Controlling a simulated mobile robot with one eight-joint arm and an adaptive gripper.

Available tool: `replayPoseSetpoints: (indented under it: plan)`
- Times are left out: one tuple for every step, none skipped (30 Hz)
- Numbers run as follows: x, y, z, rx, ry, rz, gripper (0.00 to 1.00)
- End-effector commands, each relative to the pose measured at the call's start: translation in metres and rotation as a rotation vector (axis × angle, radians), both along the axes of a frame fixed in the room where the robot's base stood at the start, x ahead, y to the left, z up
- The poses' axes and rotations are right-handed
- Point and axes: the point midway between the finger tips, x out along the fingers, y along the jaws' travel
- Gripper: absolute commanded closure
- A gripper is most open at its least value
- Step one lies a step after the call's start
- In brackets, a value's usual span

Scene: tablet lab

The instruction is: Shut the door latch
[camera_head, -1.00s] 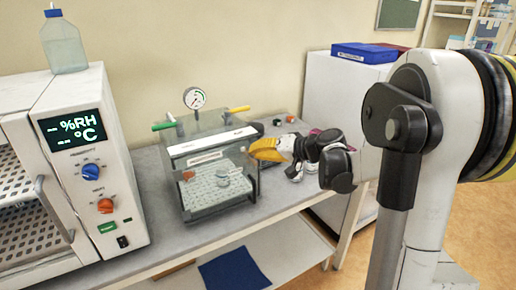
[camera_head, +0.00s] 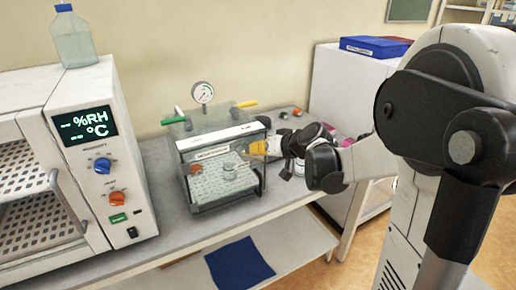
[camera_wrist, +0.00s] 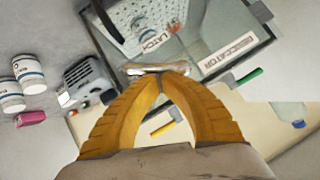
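The clear desiccator box (camera_head: 197,207) stands on the bench, its front pane seemingly in place. A pale metal latch bar (camera_wrist: 156,68) lies across my fingertips. My gripper (camera_wrist: 160,77) has its two yellow fingers together at the tips, right by the bar; whether they touch it I cannot tell. In the head view, my gripper (camera_head: 257,148) is at the box's right side, where it hides the latch.
A humidity oven (camera_head: 130,170) stands left of the box, with a bottle (camera_head: 75,42) on top. A gauge (camera_head: 203,92) and coloured handles rise above the box. White jars (camera_wrist: 28,72) and a grey device (camera_wrist: 87,80) lie near my gripper. Bench front is clear.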

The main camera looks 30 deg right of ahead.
Motion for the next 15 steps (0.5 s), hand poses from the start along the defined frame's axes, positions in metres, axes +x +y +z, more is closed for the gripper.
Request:
replayPoseSetpoints:
  plan:
    - [-0.0002,0.0024,-0.0002,-0.02,0.0,0.003,1.0]
    - [-0.0002,0.0032,-0.0005,-0.032,0.0,0.003,1.0]
    - [-0.0003,0.0038,-0.0008,-0.049,-0.001,0.002,1.0]
    - [-0.0003,0.0041,-0.0013,-0.062,-0.002,0.002,1.0]
    - [-0.0004,0.0047,-0.0017,-0.075,-0.002,0.002,1.0]
    - [-0.0003,0.0053,-0.0022,-0.091,-0.003,0.002,1.0]
    - [-0.0002,0.0059,-0.0024,-0.103,-0.003,0.002,1.0]
    - [-0.0001,0.0066,-0.0028,-0.115,-0.004,0.002,1.0]
    - [-0.0002,0.0072,-0.0035,-0.131,-0.003,0.003,1.0]
    - [-0.0001,0.0075,-0.0038,-0.142,-0.005,0.002,1.0]
    - [-0.0002,0.0078,-0.0041,-0.153,-0.005,0.001,1.0]
    - [-0.0001,0.0082,-0.0046,-0.168,-0.005,0.002,1.0]
    - [-0.0002,0.0089,-0.005,-0.178,-0.006,0.002,1.0]
    - [-0.0002,0.0094,-0.0054,-0.188,-0.006,0.002,1.0]
    - [-0.0003,0.01,-0.0058,-0.202,-0.007,0.003,1.0]
